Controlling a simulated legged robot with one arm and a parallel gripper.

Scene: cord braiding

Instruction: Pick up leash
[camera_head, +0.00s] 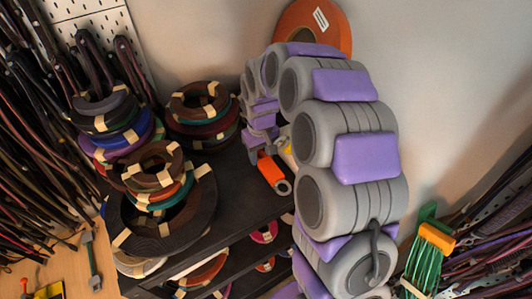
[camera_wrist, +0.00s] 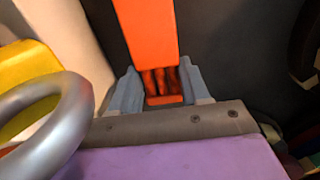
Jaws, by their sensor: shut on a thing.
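An orange strap, which I take to be the leash (camera_head: 270,171), lies at the right part of the dark shelf top in the head view, with a metal ring at its lower end. My gripper (camera_head: 263,153) is at its upper end, partly hidden by my own arm. In the wrist view the orange leash (camera_wrist: 147,28) runs down between the two grey fingers of my gripper (camera_wrist: 160,88), which is shut on it. A large silver ring (camera_wrist: 60,125) shows close up at the left. Whether the leash touches the shelf cannot be told.
The dark shelf (camera_head: 245,195) holds stacks of coiled straps (camera_head: 160,205) left of my gripper. A yellow thing (camera_wrist: 28,62) is beside the ring. A large orange disc (camera_head: 310,22) stands against the wall behind. Straps hang at left, and a green bundle (camera_head: 425,262) is at right.

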